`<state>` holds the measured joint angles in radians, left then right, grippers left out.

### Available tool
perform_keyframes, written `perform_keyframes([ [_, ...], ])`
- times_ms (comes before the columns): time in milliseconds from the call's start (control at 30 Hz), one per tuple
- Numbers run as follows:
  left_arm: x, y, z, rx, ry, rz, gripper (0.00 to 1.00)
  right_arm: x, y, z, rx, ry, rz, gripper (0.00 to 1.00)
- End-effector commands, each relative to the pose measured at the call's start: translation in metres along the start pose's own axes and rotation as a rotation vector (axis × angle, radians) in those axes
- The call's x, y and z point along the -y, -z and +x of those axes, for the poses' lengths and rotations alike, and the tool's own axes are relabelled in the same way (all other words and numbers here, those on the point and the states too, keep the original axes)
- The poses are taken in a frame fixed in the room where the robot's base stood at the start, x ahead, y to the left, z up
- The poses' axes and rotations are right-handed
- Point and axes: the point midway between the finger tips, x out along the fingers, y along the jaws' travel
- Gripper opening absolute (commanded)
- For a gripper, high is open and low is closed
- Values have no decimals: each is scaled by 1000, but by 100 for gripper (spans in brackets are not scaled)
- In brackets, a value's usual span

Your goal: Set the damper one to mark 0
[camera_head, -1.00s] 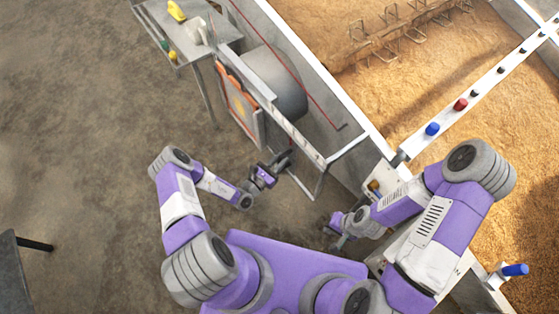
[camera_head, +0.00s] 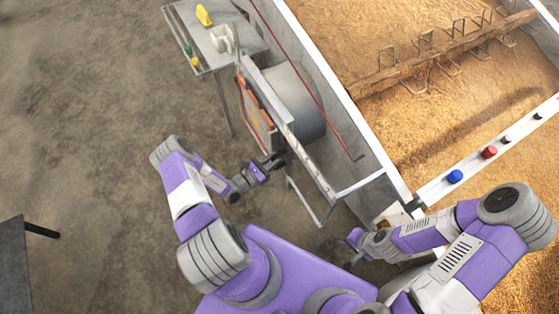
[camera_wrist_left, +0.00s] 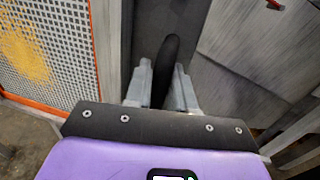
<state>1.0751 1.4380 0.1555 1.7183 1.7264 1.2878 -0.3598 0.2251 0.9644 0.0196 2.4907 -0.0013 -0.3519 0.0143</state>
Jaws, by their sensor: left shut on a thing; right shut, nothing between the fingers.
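A dark, rounded lever handle (camera_wrist_left: 171,62) stands between the two grey fingers of my left gripper (camera_wrist_left: 163,88) in the left wrist view. The fingers are closed on it, one on each side. I take it for the damper one handle; no label is legible. In the head view my left gripper (camera_head: 274,162) is at the side of the grey machine, beside a pale bar (camera_head: 306,161). Mark 0 cannot be made out. My right gripper (camera_head: 350,263) is shut and empty, low and close to my body, partly hidden by its own arm.
An orange-framed mesh panel (camera_head: 257,115) is close to my left gripper, with a grey drum (camera_head: 297,103) behind it. A small metal table (camera_head: 203,48) stands beyond. The grain bed (camera_head: 410,110) lies to the right. The floor on the left is open, except a dark table (camera_head: 12,262).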

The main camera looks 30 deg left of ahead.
Motion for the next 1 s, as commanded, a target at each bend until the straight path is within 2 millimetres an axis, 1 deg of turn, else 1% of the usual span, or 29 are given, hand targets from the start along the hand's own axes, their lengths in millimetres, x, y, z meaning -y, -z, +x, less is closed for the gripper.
perform_keyframes([
  [33, -6, -2, 0, 3, -14, 5, 0, 0, 0, 0, 0, 0, -1, 0],
  [100, -7, -2, -1, 4, -15, 6, 0, 0, 0, 0, 0, 0, -1, 0],
  [133, -7, -2, -1, 4, -15, 6, 28, 0, 0, 0, 0, 0, -1, 0],
  [200, -7, -2, -1, 4, -15, 7, 39, 0, 0, 0, 0, 0, -1, 0],
  [233, -7, -2, 0, 4, -14, 7, 40, 0, 0, 0, 0, 0, -1, 0],
  [567, -4, -1, -2, 2, -8, 4, 40, 0, 0, -1, 0, 0, -1, 0],
  [667, -4, -1, -11, 0, -10, 3, 40, 2, 0, -4, 0, 0, 0, 0],
  [900, -4, -2, -52, 0, -12, 3, 40, 5, 0, -13, 0, 0, 0, 0],
  [1000, -4, -2, -64, 1, -11, 4, 40, 6, -1, -15, 0, 0, 0, 0],
])
